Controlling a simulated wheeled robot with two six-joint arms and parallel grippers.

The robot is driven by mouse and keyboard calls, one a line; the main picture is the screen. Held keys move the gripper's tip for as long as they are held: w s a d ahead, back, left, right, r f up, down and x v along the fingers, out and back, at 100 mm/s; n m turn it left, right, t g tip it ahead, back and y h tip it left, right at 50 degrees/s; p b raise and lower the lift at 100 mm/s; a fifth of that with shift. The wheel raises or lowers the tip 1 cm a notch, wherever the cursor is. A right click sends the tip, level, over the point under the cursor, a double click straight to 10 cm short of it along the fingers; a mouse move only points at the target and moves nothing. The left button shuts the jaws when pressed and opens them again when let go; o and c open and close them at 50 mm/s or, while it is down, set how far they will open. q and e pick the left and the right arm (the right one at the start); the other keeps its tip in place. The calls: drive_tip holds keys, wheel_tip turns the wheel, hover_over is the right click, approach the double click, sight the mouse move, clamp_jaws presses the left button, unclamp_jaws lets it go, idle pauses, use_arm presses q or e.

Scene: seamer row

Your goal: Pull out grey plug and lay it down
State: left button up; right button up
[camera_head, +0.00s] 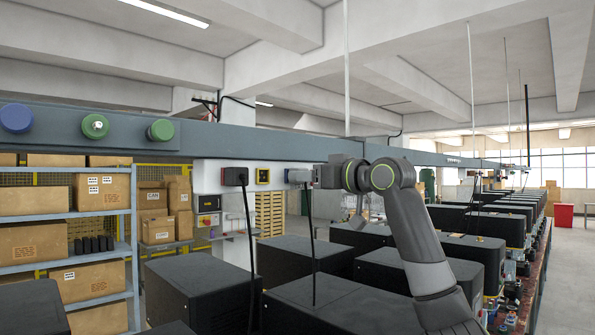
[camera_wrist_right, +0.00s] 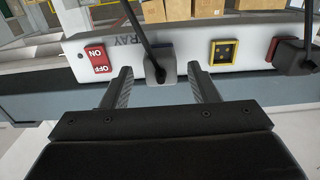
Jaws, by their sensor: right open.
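The grey plug (camera_head: 298,176) sits in the white panel on the beam, with a dark cord hanging straight down from it. My right gripper (camera_head: 322,176) is right beside it, coming in from the right. In the right wrist view the grey plug (camera_wrist_right: 161,72) is between the two open fingers of my right gripper (camera_wrist_right: 160,82), one on each side. A gap shows on both sides, so the fingers do not close on it. The plug's prongs are hidden. My left gripper is not in view.
A black plug (camera_head: 235,177) with a cord and an empty yellow-framed socket (camera_head: 263,176) are left of the grey plug. A red ON/OFF switch (camera_wrist_right: 96,59) is on its other side. Black box-shaped machines (camera_head: 205,282) stand below, their flat tops bare.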

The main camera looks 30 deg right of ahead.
drive_tip(key=shift+x, duration=1.6)
clamp_jaws()
drive_tip(key=shift+s+f+b, duration=0.2)
drive_tip(key=shift+f+b, duration=0.05)
drive_tip(key=shift+b, duration=0.15)
drive_tip(key=b+v, duration=0.1)
drive_tip(key=v, duration=0.2)
drive_tip(key=shift+d+r, duration=0.1)
drive_tip(key=shift+r, duration=0.05)
drive_tip(key=shift+s, duration=0.1)
drive_tip(key=shift+b+v, duration=0.75)
drive_tip(key=shift+v, duration=0.4)
drive_tip(key=shift+s+r, duration=0.1)
